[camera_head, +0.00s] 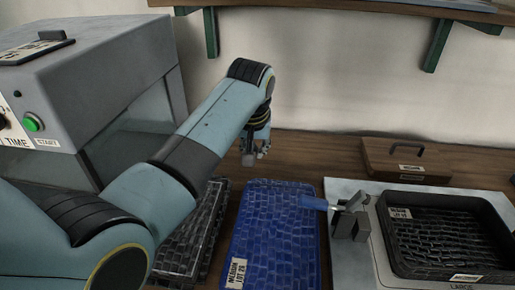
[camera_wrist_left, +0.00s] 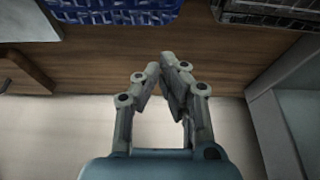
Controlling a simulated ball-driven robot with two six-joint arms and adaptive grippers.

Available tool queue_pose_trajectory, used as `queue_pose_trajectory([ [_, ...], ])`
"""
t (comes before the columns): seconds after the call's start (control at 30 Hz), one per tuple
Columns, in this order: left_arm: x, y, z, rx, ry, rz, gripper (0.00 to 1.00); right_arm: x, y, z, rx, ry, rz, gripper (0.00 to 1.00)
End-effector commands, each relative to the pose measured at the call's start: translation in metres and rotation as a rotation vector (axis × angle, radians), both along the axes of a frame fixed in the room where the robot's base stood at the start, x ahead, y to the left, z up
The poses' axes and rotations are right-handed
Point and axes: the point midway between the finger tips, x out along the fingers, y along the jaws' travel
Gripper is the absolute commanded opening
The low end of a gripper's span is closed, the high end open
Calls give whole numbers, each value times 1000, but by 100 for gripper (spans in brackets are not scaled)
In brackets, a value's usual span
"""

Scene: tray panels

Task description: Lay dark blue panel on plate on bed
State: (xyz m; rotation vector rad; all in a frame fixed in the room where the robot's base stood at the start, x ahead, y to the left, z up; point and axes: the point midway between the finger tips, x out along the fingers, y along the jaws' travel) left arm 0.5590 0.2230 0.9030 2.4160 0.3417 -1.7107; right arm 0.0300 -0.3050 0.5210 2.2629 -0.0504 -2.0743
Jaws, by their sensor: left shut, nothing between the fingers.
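The dark blue panel (camera_head: 272,235), with a brick-like pattern and a white label, lies flat on the wooden bench in the head view. Its edge also shows at the top of the left wrist view (camera_wrist_left: 115,9). The light grey plate (camera_head: 350,268) is right of it and carries a black tray (camera_head: 383,228) with a dark brick pattern inside. A grey clamp (camera_head: 348,219) with a blue handle stands on the plate's left part. My left gripper (camera_head: 250,158) is shut and empty above the bench, behind the blue panel; its fingers show in the wrist view (camera_wrist_left: 160,72). My right gripper is out of view.
A black patterned panel (camera_head: 190,240) lies left of the blue one, partly behind my left arm. A grey machine (camera_head: 95,85) with a green button stands at the left. A wooden block with a handle (camera_head: 405,165) sits behind the plate. A shelf (camera_head: 400,8) hangs above.

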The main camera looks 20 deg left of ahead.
Motion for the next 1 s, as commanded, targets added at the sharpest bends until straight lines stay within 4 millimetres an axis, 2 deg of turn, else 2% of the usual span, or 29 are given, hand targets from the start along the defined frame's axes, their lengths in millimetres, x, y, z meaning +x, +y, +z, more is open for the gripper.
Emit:
queue_pose_trajectory([
  [0.13, 10, 3, -33, 0, 3, -2, 0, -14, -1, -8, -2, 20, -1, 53],
  [0.3, 21, 7, -66, 0, 3, 0, 0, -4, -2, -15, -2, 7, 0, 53],
  [0.4, 2, 0, -60, -3, 1, -1, 0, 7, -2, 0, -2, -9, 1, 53],
  [0.5, -9, -3, -60, -1, 0, 0, 0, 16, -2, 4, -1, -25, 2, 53],
  [0.6, -16, -4, -60, -1, 0, 0, 0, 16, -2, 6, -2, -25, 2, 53],
  [1.0, -19, -5, -61, -1, 0, 0, 0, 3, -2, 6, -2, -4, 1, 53],
])
